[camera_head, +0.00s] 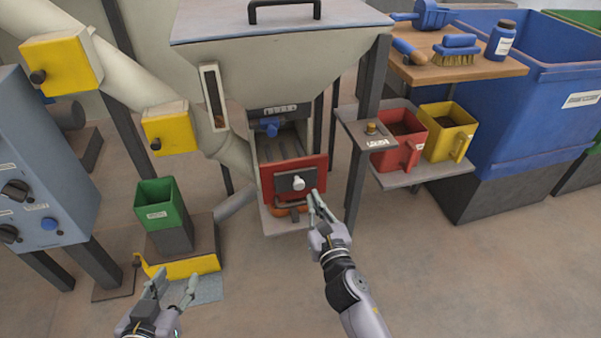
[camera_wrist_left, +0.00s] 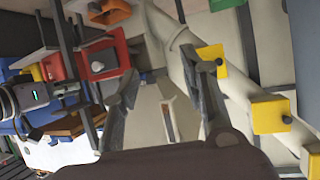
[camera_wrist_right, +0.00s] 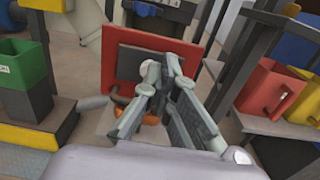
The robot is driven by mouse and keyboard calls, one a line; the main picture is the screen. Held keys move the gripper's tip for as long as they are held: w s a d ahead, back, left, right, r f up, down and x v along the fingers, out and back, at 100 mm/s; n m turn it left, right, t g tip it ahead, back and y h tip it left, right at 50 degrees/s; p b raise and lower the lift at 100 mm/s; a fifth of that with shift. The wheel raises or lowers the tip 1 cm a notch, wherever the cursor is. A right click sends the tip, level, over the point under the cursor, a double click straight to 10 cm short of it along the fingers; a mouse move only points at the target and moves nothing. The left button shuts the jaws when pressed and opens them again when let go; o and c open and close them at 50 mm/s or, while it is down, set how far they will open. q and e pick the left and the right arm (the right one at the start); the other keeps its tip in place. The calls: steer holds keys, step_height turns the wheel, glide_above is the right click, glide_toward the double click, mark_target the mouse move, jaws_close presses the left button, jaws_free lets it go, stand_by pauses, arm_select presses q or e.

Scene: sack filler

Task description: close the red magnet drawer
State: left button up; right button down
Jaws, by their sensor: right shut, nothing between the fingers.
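The red magnet drawer (camera_head: 316,165) stands pulled out below the hopper, its inside with grey bars visible behind the front. Its red front, with a dark plate and a pale knob (camera_head: 298,183), also shows in the right wrist view (camera_wrist_right: 190,55) and the left wrist view (camera_wrist_left: 119,56). My right gripper (camera_head: 313,196) is shut and empty, its fingertips close to the front near the knob; in the right wrist view the fingertips (camera_wrist_right: 166,68) overlap the knob, and contact cannot be told. My left gripper (camera_head: 176,286) is open and empty, low and left, away from the drawer.
A green bin (camera_head: 162,204) on a stand and a yellow pedal plate (camera_head: 185,268) are left of the drawer. A frame leg (camera_head: 357,185) and a shelf with red (camera_head: 402,150) and yellow (camera_head: 446,140) scoops are right. The floor in front is clear.

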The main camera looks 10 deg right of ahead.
steer(key=b, duration=0.1)
glide_toward(298, 162)
steer(key=w, duration=0.2)
steer(key=w+b, duration=0.1)
steer(key=w, duration=0.3)
steer(key=shift+w+a, duration=0.1)
steer(key=shift+w, duration=0.05)
arm_select(q)
step_height(298, 162, up, 11)
steer(key=w+d+t+h, duration=0.2)
steer(key=w+t, duration=0.1)
steer(key=t, duration=0.3)
steer(key=shift+d+f, duration=0.15)
steer(key=shift+f, duration=0.05)
arm_select(e)
steer(key=shift+w+r, duration=0.1)
steer(key=shift+w, duration=0.35)
arm_select(q)
steer(key=shift+s+t+b, duration=0.1)
steer(key=shift+t+b, duration=0.2)
arm_select(e)
steer(key=shift+w, duration=0.1)
